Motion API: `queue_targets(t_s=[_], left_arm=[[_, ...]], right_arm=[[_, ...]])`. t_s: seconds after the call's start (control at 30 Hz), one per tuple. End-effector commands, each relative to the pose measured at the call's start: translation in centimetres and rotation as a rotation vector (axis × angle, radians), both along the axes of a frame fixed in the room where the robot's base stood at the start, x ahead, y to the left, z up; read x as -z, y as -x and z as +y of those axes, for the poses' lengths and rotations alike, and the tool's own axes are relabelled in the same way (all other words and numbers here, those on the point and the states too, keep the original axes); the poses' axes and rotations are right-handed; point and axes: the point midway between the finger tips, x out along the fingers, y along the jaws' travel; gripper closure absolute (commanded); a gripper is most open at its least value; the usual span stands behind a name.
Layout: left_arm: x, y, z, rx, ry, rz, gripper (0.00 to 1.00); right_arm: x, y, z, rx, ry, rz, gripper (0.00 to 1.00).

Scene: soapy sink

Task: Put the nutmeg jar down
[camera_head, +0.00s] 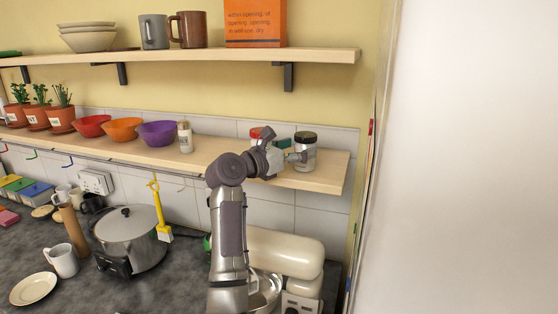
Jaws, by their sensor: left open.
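A jar with a black lid (306,153) stands upright near the right end of the lower shelf (322,179). No label can be read, so I cannot tell whether it is the nutmeg jar. My left gripper (287,148) is open just left of this jar, with one finger in front of or against its side; I cannot tell if they touch. A red-lidded item (256,132) is partly hidden behind the gripper, and something green shows between the gripper and the jar. My right gripper is not in view.
A small pale bottle (185,137) and purple (158,133), orange and red bowls stand left on the shelf. An upper shelf (222,56) holds mugs and an orange sign. Below are a cream mixer (280,254) and a pot (130,237). A white wall closes the right.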

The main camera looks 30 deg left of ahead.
Motion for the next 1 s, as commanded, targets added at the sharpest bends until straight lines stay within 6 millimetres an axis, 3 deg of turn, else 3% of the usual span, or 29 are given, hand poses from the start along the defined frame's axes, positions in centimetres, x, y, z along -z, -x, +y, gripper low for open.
queue_targets(t_s=[0.1,0.4,0.6,1.0], left_arm=[[0.6,2.7,0.9,-0.004,-0.003,-0.004,0.2],[0.2,7.6,2.2,-0.002,0.0,-0.002,0.2],[0.1,8.6,2.4,-0.001,0.0,0.0,0.2],[0.0,8.6,2.4,-0.001,0.0,0.0,0.2]], right_arm=[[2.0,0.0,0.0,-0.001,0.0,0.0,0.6],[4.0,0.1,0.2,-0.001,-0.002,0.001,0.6],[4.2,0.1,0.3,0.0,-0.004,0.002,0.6],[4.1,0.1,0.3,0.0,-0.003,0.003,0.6]])
